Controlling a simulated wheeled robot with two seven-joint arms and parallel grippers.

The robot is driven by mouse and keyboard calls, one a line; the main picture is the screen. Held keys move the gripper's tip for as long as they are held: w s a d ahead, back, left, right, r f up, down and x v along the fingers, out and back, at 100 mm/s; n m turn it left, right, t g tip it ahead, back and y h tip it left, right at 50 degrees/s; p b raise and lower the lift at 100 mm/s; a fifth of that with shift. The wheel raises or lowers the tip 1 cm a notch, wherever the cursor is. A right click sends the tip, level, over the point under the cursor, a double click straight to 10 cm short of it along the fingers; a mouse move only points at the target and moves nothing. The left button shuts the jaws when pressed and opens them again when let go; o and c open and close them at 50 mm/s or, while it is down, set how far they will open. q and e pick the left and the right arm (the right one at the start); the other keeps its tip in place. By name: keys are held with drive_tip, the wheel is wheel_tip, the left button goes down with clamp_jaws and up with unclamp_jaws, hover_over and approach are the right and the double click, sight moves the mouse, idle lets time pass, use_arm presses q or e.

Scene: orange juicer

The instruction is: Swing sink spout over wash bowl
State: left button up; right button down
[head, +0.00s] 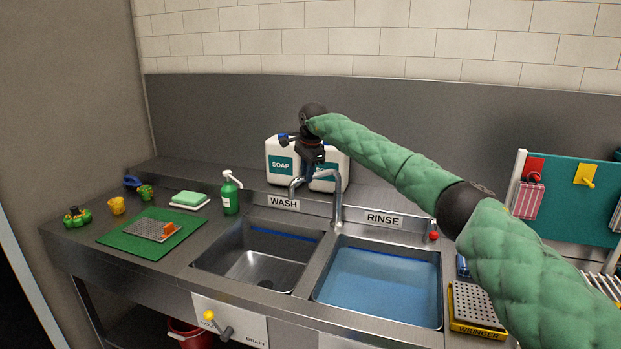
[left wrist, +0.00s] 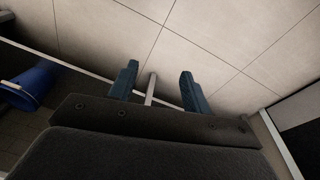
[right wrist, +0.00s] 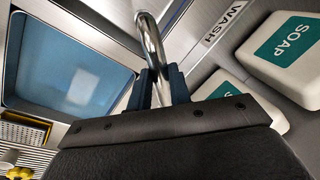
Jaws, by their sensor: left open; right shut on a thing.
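The chrome sink spout (head: 318,177) rises near the divider between the two basins and reaches left to the WASH side. My right gripper (head: 308,166) comes down from above and is shut on the spout; the grip also shows in the right wrist view (right wrist: 160,85), with the spout (right wrist: 150,38) between the fingers. The wash bowl (head: 262,262) is the left steel basin and looks empty. The rinse bowl (head: 380,285) on the right holds blue water. My left gripper (left wrist: 157,88) shows only in its wrist view, open and empty, pointing at floor tiles.
Two white soap jugs (head: 283,160) stand behind the spout, close to my right gripper. A wringer (head: 476,310) stands right of the rinse bowl.

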use_arm(q)
drive_tip(key=shift+s+r, duration=0.1)
drive_tip(key=shift+r, duration=0.45)
use_arm(e)
drive_tip(key=shift+w, duration=0.2)
drive_tip(key=shift+r, duration=0.1)
drive_tip(key=c, duration=1.5)
unclamp_jaws()
drive_tip(key=shift+a, duration=0.1)
drive_tip(key=shift+o, duration=1)
drive_tip(key=shift+w, duration=0.1)
